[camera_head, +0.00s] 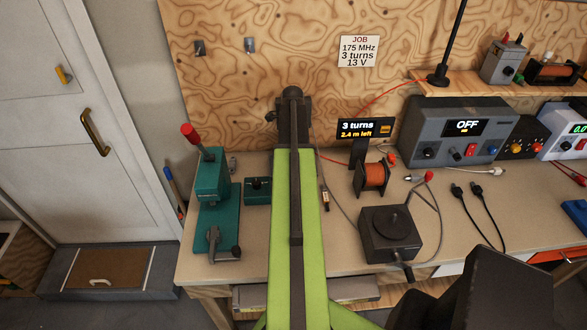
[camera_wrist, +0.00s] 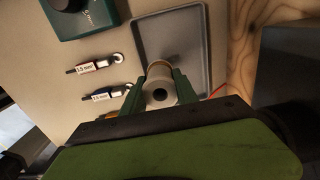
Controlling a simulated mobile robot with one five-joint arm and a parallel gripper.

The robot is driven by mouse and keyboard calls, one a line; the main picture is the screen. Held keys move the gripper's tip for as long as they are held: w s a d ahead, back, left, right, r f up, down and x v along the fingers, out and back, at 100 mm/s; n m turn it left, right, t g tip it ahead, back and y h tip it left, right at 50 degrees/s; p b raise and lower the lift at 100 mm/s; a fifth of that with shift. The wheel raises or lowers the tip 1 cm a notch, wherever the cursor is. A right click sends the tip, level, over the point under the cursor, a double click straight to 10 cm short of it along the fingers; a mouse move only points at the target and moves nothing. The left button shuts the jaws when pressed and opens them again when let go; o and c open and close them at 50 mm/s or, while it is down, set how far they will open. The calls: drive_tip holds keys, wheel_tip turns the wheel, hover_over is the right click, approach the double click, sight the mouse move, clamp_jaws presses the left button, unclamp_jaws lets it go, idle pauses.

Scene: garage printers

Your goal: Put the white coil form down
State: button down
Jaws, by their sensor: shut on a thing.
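In the head view my own green arm hides the gripper and the coil form.
Two small labelled pieces (camera_wrist: 97,64) lie left of the tray, near a teal box (camera_wrist: 82,15). The bench also holds a teal press (camera_head: 210,185), an orange wire spool (camera_head: 371,177), a dark turntable box (camera_head: 390,232) and a grey instrument (camera_head: 455,130). Wood stands right of the tray.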

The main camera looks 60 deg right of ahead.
drive_tip(key=shift+f+b, duration=2.2)
drive_tip(key=c, duration=0.9)
unclamp_jaws()
drive_tip(key=shift+r, duration=0.1)
drive_tip(key=shift+c, duration=0.2)
wheel_tip(320, 180, up, 13)
drive_tip(key=p, duration=1.3)
